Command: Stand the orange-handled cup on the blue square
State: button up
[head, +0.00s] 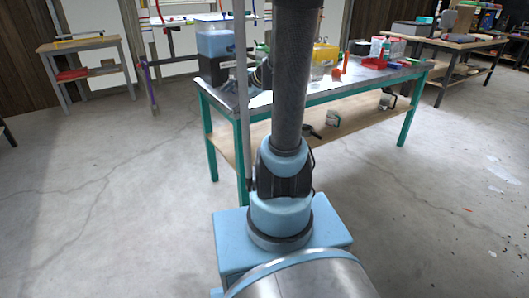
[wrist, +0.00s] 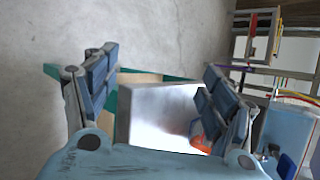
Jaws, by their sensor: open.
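My gripper (wrist: 160,85) is open in the wrist view, with its two fingers wide apart and nothing between the tips. Beyond it is the shiny metal top of a workbench (wrist: 152,105). An orange patch (wrist: 201,143) shows low beside the right finger, partly cut off by the gripper body; I cannot tell whether it belongs to the orange-handled cup. In the head view an orange upright thing (head: 338,70) stands on the bench, too small to identify surely. I cannot make out the blue square in either view. My arm hides part of the bench top.
The green-legged workbench (head: 260,101) holds a blue-filled container (head: 217,52), a yellow bin (head: 324,56) and red items (head: 373,63). Its lower shelf (head: 350,116) carries small things. Other tables stand at back left (head: 85,43) and right (head: 455,43). The concrete floor at left is clear.

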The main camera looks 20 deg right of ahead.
jog(key=s+d+f+n+g+h, duration=0.1)
jog(key=s+d+f+n+h, duration=0.1)
jog(key=s, duration=0.6)
jog(key=s+d+f+n+g+h, duration=0.2)
jog(key=s+f+n+h, duration=0.1)
jog(key=s+n, duration=0.4)
jog(key=s+d+f+n+g+h, duration=0.1)
jog(key=s+d+f+n+h, duration=0.1)
jog(key=s, duration=0.9)
jog(key=d+f+n, duration=0.1)
jog(key=n, duration=0.1)
jog(key=shift+s+f+n+g+h, duration=0.15)
jog(key=shift+f+n+g+h, duration=0.15)
jog(key=shift+n, duration=0.1)
jog(key=shift+c, duration=0.3)
